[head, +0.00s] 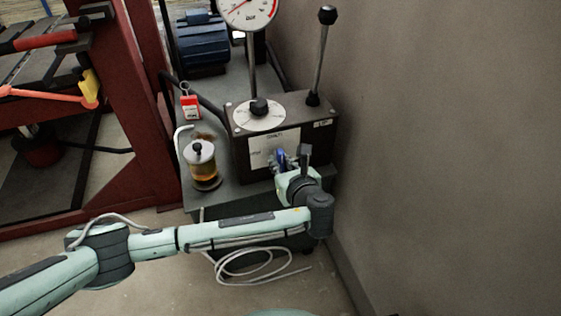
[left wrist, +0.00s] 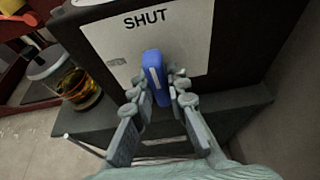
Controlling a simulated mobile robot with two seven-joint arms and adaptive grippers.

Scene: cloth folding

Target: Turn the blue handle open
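In the head view the handle (head: 281,157) is small and partly hidden by my left gripper (head: 291,160). In the left wrist view my left gripper (left wrist: 158,88) has one finger on each side of the handle. The fingers are apart, with the handle between them; firm contact is not clear. The handle looks roughly upright, tilted slightly. My right gripper is not in view.
The dark box (head: 310,130) carries a dial, a gauge (head: 247,10) and a tall lever (head: 322,50). A glass jar of amber liquid (head: 203,168) stands left of it. A grey wall (head: 440,150) is close on the right. A hose (head: 245,265) lies below.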

